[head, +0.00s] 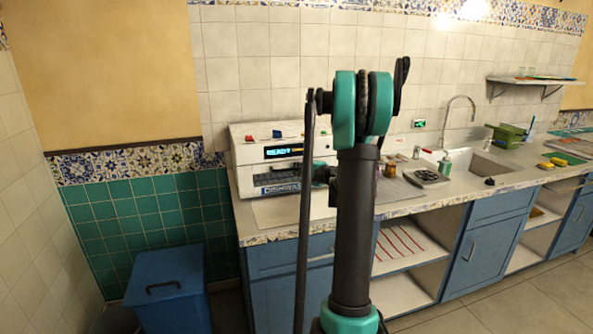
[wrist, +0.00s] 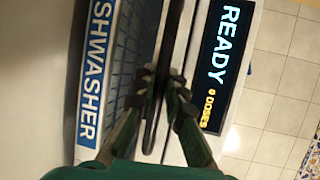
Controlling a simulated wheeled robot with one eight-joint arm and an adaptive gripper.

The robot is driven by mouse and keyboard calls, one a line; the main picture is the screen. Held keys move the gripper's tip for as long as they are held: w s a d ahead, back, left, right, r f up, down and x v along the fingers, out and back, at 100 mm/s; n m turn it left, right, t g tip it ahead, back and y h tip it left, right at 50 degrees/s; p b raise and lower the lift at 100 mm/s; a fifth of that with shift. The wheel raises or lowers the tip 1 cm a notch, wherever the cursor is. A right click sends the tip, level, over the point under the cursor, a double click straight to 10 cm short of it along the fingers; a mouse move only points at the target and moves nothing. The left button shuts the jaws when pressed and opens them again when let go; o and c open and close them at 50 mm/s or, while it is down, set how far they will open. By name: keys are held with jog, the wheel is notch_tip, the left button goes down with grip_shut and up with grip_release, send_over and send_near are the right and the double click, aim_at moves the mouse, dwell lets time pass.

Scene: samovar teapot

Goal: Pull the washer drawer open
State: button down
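The washer (head: 280,150) is a white boxy machine on the counter at the left, with a lit "READY" display that also shows in the wrist view (wrist: 222,60). Its front carries a white and blue lettered strip (wrist: 98,75), with blue gridded surface beside it. A dark bar handle (wrist: 172,40) runs along the front between the strip and the display. My gripper (wrist: 160,78) has one finger on each side of this handle, and the tips look closed on it. In the head view my arm hides part of the washer's right side and most of the gripper.
A blue lidded bin (head: 168,290) stands on the floor at the left. Right of my arm, the counter holds a small jar (head: 390,170), a scale-like device (head: 427,177), a green bottle (head: 445,167) and a sink (head: 475,163). Open floor lies at the lower right.

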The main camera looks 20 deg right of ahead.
jog(key=shift+s, duration=0.1)
jog(key=s, duration=2.2)
jog(key=c, duration=1.8)
grip_release()
jog(key=shift+c, duration=0.2)
jog(key=v, duration=1.2)
